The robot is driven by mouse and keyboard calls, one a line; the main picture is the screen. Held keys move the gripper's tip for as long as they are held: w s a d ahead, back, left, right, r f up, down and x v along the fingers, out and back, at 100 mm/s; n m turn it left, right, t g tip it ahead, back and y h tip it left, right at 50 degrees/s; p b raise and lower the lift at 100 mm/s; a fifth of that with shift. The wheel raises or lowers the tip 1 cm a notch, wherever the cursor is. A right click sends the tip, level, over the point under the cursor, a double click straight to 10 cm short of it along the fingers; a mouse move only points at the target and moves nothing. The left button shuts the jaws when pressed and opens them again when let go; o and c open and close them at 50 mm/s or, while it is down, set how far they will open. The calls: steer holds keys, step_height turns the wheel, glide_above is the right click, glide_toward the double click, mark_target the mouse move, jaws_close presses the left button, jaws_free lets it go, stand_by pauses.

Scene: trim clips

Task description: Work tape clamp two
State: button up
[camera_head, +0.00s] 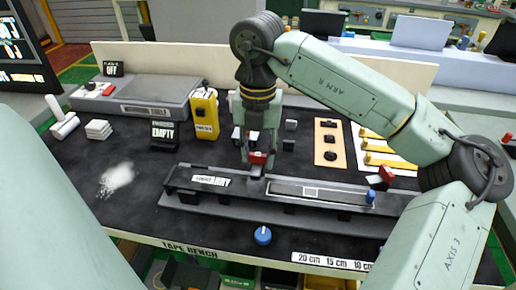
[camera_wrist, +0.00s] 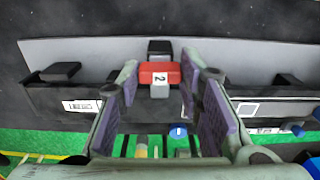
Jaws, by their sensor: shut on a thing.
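Tape clamp two (camera_head: 258,157) is a small red lever, seen in the head view at the middle of the long grey tape fixture (camera_head: 180,198). In the wrist view the red lever (camera_wrist: 160,70) carries a white label with a 2 and has dark and grey parts above and below it. My gripper (camera_head: 250,152) points down at the clamp, its two fingers on either side of the red lever in the wrist view (camera_wrist: 163,78). It is shut on the clamp lever. The exact finger contact is hard to see.
Another red lever (camera_head: 380,178) stands at the fixture's right end near a blue knob (camera_head: 371,196). A separate blue knob (camera_head: 263,235) is in front. A yellow device (camera_head: 204,114), a grey machine (camera_head: 135,97) and an orange panel (camera_head: 329,143) stand behind. White powder (camera_head: 117,177) lies at left.

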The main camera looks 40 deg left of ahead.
steer(key=shift+n, duration=0.3)
steer(key=shift+f+n+b, duration=0.1)
steer(key=shift+n+b, duration=0.8)
steer(key=shift+b, duration=0.05)
steer(key=n+b, duration=0.1)
steer(key=n, duration=0.2)
steer(key=shift+n, duration=0.4)
steer(key=n+b, duration=0.1)
steer(key=n, duration=0.2)
steer(key=shift+n+b, duration=0.3)
steer(key=shift+n, duration=1.9)
steer(key=o, duration=1.2)
steer(key=shift+c, duration=0.2)
